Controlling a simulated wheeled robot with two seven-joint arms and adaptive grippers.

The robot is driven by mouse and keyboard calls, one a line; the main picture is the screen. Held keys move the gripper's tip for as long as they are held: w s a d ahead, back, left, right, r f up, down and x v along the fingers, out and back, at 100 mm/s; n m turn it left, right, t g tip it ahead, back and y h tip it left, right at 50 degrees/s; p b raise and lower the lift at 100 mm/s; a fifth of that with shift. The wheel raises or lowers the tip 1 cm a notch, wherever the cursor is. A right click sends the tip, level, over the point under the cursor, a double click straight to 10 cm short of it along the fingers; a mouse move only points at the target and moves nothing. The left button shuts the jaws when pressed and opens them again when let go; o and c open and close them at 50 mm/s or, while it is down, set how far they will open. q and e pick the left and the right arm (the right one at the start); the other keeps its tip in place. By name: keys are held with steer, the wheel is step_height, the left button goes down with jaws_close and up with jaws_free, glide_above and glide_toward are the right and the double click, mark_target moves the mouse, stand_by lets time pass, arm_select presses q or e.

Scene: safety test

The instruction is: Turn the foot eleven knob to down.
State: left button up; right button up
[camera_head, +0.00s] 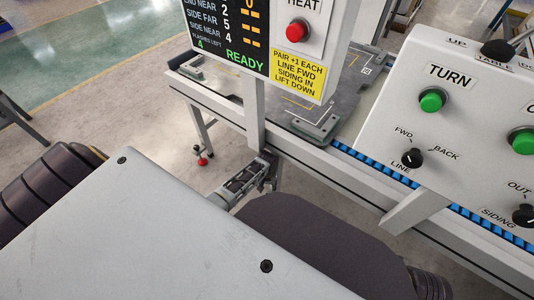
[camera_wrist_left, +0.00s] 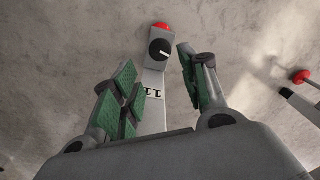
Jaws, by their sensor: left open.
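In the left wrist view a black round knob (camera_wrist_left: 160,50) sits on a grey bracket (camera_wrist_left: 153,80) with a red part (camera_wrist_left: 161,26) at its far end. The knob's white pointer line points to the right of the picture. A dark label on the bracket reads like "11". My left gripper (camera_wrist_left: 153,75) is open, its green-padded fingers either side of the bracket, with the knob beyond the fingertips and apart from them. In the head view my left gripper (camera_head: 255,178) is low beside the table frame; the knob is hidden there. My right gripper is not in view.
A white panel (camera_head: 445,130) with green buttons and black knobs stands at right. A sign with a red button (camera_head: 298,30) rises on a post. The table rail (camera_head: 310,160) runs above my left gripper. Another red foot part (camera_wrist_left: 300,76) shows at right; concrete floor surrounds it.

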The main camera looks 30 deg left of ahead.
arm_select(q)
steer(key=shift+r, duration=1.1)
steer(key=shift+o, duration=0.5)
